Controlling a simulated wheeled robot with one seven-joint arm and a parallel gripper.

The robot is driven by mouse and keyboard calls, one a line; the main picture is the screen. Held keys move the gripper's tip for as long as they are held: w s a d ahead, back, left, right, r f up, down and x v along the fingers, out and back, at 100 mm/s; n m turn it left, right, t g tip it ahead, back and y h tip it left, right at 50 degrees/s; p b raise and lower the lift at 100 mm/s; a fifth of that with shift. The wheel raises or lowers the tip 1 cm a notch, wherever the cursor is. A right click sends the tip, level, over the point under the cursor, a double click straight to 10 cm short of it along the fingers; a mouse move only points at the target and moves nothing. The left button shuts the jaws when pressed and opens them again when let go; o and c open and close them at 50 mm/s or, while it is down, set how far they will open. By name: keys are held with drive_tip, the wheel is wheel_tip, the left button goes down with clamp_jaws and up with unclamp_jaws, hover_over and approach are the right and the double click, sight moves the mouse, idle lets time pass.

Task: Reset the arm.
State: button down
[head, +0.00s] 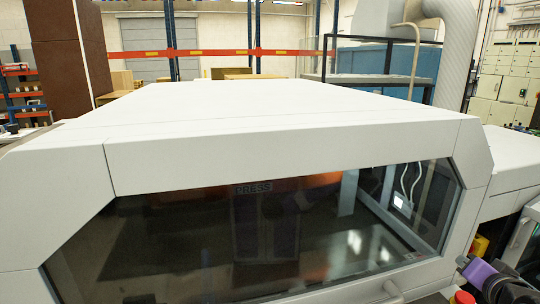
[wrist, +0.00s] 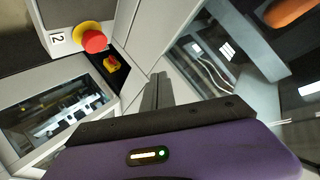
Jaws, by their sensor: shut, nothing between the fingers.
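My gripper (wrist: 158,88) shows in the wrist view with its dark fingers together and nothing between them. Its purple body, with a small green light, fills the bottom of that view. In the head view a purple part of my arm (head: 482,274) shows at the lower right corner, in front of the right end of the white machine (head: 280,155). The fingers cannot be made out in the head view.
The machine's dark window (head: 300,240) fills the lower head view, with a handle bar below. In the wrist view a red button (wrist: 94,41) on a yellow base sits near a label "2", above a small window (wrist: 60,112). Shelving and boxes stand behind the machine.

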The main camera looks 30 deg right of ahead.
drive_tip(key=s+a+f+n+t+b, duration=0.1)
drive_tip(key=a+f+n+t+b, duration=0.2)
drive_tip(key=a, duration=0.9)
drive_tip(key=s+a+f+n+t+b, duration=0.1)
drive_tip(key=a+f+n+t, duration=0.25)
drive_tip(key=a, duration=0.85)
drive_tip(key=s+a+f+n+y+b, duration=0.1)
drive_tip(key=s+a+f+n+y, duration=0.2)
drive_tip(key=s+a, duration=0.2)
drive_tip(key=s+a+f+n+y+b, duration=0.1)
drive_tip(key=s+a+f+n+y, duration=0.1)
drive_tip(key=s+a, duration=0.3)
drive_tip(key=s+a+f+n+g+y+b, duration=0.1)
drive_tip(key=s+a+f+n+y, duration=0.2)
drive_tip(key=a, duration=0.5)
drive_tip(key=s+f+y, duration=0.1)
drive_tip(key=s, duration=0.1)
drive_tip(key=shift+s+a+n, duration=0.2)
drive_tip(key=shift+s+n, duration=0.1)
drive_tip(key=shift+n, duration=0.05)
